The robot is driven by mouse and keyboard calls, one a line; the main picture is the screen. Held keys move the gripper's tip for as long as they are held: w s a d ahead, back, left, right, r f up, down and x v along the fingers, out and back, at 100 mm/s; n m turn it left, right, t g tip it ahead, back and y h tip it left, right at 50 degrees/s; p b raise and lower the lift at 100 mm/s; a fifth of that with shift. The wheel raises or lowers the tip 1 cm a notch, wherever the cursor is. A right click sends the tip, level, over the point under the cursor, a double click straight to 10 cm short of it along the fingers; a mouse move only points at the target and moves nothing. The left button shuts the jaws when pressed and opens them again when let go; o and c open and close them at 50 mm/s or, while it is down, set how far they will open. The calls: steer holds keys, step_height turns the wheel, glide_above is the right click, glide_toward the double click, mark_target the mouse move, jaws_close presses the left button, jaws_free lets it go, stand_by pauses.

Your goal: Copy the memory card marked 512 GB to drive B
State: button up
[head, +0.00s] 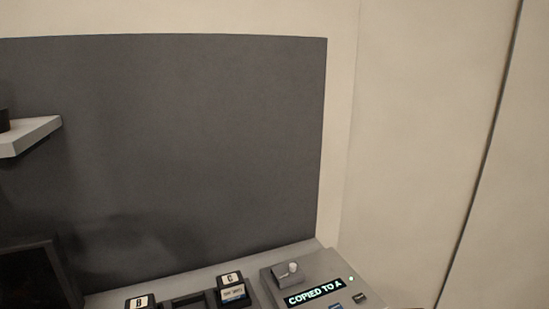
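A grey copier unit (329,268) sits at the bottom right of the head view. Its lit display (314,292) reads "COPIED TO A". A knob (291,269) stands at its upper left, and a small green light (351,279) glows at its right. To the left, a dark block marked B (140,302) is cut off by the bottom edge. A dark block marked C (231,286) has a small label below its letter, too small to read. No memory card legibly marked 512 GB shows. My gripper is out of view.
A dark grey panel (190,140) stands behind the desk. A pale shelf (28,136) with a dark object on it juts in at the left. A dark screen-like thing (35,280) stands at the lower left. Pale walls fill the right.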

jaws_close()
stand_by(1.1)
